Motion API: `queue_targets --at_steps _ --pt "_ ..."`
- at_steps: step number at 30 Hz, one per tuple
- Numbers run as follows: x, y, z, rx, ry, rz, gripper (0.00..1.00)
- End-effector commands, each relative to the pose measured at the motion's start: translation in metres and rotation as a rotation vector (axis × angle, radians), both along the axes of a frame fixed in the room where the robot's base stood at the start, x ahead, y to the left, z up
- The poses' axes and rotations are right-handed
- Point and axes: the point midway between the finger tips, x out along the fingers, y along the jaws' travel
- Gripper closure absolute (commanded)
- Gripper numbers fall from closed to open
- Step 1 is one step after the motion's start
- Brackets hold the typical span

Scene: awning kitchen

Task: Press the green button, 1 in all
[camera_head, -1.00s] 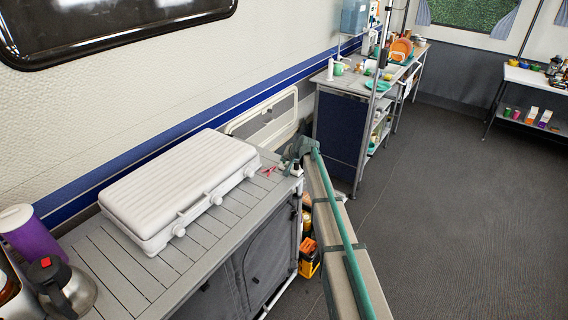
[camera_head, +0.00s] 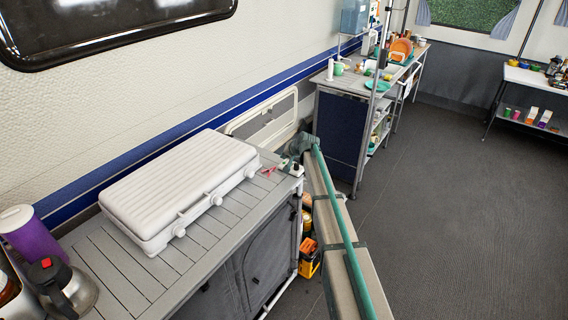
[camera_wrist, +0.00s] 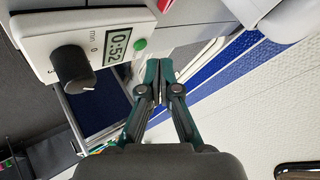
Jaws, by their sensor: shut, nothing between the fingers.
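The green button (camera_wrist: 140,44) sits on a white timer (camera_wrist: 45,34), beside a display reading 0:52 and a black knob (camera_wrist: 73,68), in the wrist view. My gripper (camera_wrist: 158,68) is shut and empty. Its tips appear just below and right of the button in the wrist view, apart from it in the picture; the exact depth gap is hard to tell. In the head view my gripper (camera_head: 284,162) is small, above the far right corner of the near counter, and the small white timer (camera_head: 297,170) shows beside it. The button cannot be made out there.
A closed white camping stove (camera_head: 180,185) lies on the slatted counter (camera_head: 125,270). A purple container (camera_head: 38,238) and a steel kettle (camera_head: 62,288) stand at the near left. A red item (camera_head: 269,170) lies near my gripper. The wall runs close behind.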

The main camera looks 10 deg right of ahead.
Motion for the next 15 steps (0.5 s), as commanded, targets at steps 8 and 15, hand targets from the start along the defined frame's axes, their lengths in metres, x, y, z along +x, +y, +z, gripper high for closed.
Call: queue_targets --at_steps 8,15 --pt "0.0 0.0 0.024 -0.001 0.0 0.001 1.0" --pt "0.0 0.0 0.044 -0.001 -0.001 0.0 1.0"
